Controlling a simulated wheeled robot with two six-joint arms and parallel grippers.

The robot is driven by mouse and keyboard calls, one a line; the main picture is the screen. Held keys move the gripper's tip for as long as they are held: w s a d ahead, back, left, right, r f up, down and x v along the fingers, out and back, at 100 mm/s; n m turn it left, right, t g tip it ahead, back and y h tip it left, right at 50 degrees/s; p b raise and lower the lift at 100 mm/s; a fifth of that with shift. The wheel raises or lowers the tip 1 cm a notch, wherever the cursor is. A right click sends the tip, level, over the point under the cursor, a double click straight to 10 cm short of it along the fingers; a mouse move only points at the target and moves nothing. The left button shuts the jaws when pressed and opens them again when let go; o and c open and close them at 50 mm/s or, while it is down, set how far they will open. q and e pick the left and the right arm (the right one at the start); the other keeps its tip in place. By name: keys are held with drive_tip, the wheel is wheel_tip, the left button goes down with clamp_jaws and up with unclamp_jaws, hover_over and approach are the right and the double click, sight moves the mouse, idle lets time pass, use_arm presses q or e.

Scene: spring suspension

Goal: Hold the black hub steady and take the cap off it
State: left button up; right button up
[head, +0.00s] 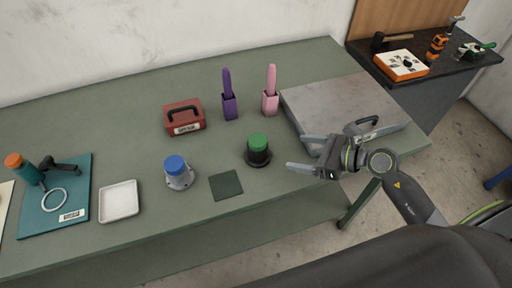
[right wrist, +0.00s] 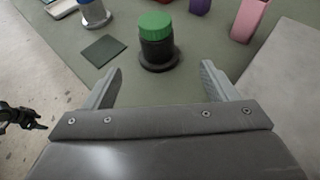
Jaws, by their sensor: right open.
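The black hub (head: 257,157) stands upright on the green table, on a wide round base. A green cap (head: 258,140) sits on top of it. In the right wrist view the hub (right wrist: 158,54) and its green cap (right wrist: 155,25) show ahead, beyond the fingertips and roughly between them. My right gripper (head: 298,152) is open and empty, just to the right of the hub and apart from it; its two fingers (right wrist: 160,80) are spread wide in the wrist view.
A grey hub with a blue cap (head: 178,172) and a dark square pad (head: 226,185) lie left of the black hub. A white tray (head: 119,202), red toolbox (head: 184,118), purple holder (head: 229,105) and pink holder (head: 270,102) stand around. A grey case (head: 330,98) is at right.

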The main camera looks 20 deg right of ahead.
sight(266, 148)
drive_tip(key=p+x, duration=0.2)
drive_tip(key=x, duration=0.6)
drive_tip(key=shift+w+a, duration=0.2)
drive_tip(key=shift+a, duration=0.1)
drive_tip(key=shift+w+a+p, duration=0.3)
drive_tip(key=shift+a+p, duration=0.05)
drive_tip(key=shift+p, duration=0.2)
drive_tip(key=p+x, duration=0.1)
drive_tip(key=x, duration=0.2)
drive_tip(key=shift+a, duration=0.2)
drive_tip(key=shift+w+a+f+p, duration=0.3)
drive_tip(key=shift+a+f, duration=0.05)
drive_tip(key=shift+c, duration=0.2)
drive_tip(key=c, duration=1.3)
drive_tip(key=shift+r+b, duration=0.55)
drive_tip(key=shift+r, duration=4.5)
